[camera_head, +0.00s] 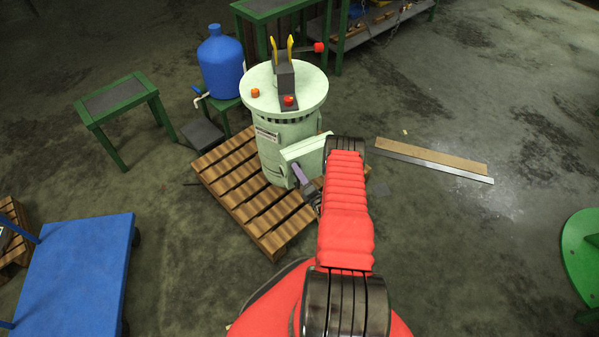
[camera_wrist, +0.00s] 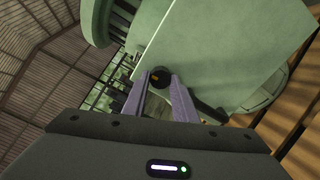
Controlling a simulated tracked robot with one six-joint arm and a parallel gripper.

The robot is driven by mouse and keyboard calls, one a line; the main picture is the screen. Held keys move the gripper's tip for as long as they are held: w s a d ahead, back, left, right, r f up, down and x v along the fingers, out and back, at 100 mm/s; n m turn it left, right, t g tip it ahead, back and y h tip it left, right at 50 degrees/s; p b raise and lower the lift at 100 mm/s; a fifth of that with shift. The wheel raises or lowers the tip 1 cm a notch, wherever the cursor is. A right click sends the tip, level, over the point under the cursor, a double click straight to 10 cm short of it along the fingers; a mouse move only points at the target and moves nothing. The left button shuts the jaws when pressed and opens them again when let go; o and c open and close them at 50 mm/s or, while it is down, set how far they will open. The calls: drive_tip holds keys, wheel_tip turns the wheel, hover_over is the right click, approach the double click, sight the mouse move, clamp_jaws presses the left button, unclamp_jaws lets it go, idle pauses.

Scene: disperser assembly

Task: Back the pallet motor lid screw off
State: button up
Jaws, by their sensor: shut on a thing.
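The pale green motor (camera_head: 275,155) stands upright on the wooden pallet (camera_head: 235,195). Its flat lid box (camera_head: 306,149) juts out toward my arm. In the wrist view the lid (camera_wrist: 205,50) fills the upper middle as a pale green panel. The lid screw (camera_wrist: 159,76) is a small dark round head with a yellow-orange mark at the panel's lower left edge. My gripper (camera_wrist: 160,84) is shut on the screw, one purple finger on each side of it. In the head view my gripper (camera_head: 299,174) is beside the lid box; the screw cannot be made out there.
A blue jug (camera_head: 221,65) stands on a green stand behind the motor. A green bench (camera_head: 120,105) is at the left, a blue cart (camera_head: 75,275) at the lower left. A plank and metal bar (camera_head: 435,160) lie on the floor at right. The floor beyond is mostly clear.

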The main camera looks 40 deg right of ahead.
drive_tip(key=shift+a+f, duration=0.25)
drive_tip(key=shift+a, duration=0.05)
drive_tip(key=o, duration=0.7)
drive_tip(key=shift+c, duration=0.2)
drive_tip(key=o, duration=0.4)
drive_tip(key=shift+d+r, duration=0.1)
drive_tip(key=shift+d, duration=0.05)
drive_tip(key=v, duration=1.3)
drive_tip(key=shift+s, duration=0.4)
